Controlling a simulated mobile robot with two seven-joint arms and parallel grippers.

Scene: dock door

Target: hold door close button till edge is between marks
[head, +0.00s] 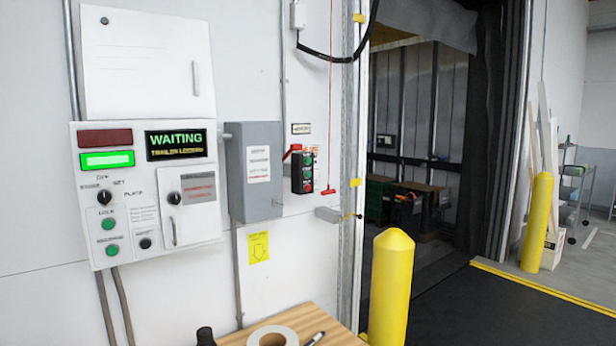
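A small black push-button box (304,171) is mounted on the white wall left of the dock opening. It has several buttons, green and red, one above another; their labels are too small to read. Two yellow marks sit on the door's left frame, an upper mark (359,18) and a lower mark (355,182). The dock opening (420,130) is open, with the trailer inside visible. I cannot make out a door edge between the marks. Neither of my grippers is in view.
A control panel (148,190) reads WAITING with a green lamp lit. A grey box (254,172) hangs beside it. A wooden table (338,333) with a tape roll (273,337) and marker stands in front. Yellow bollards (391,285) (537,222) flank the opening.

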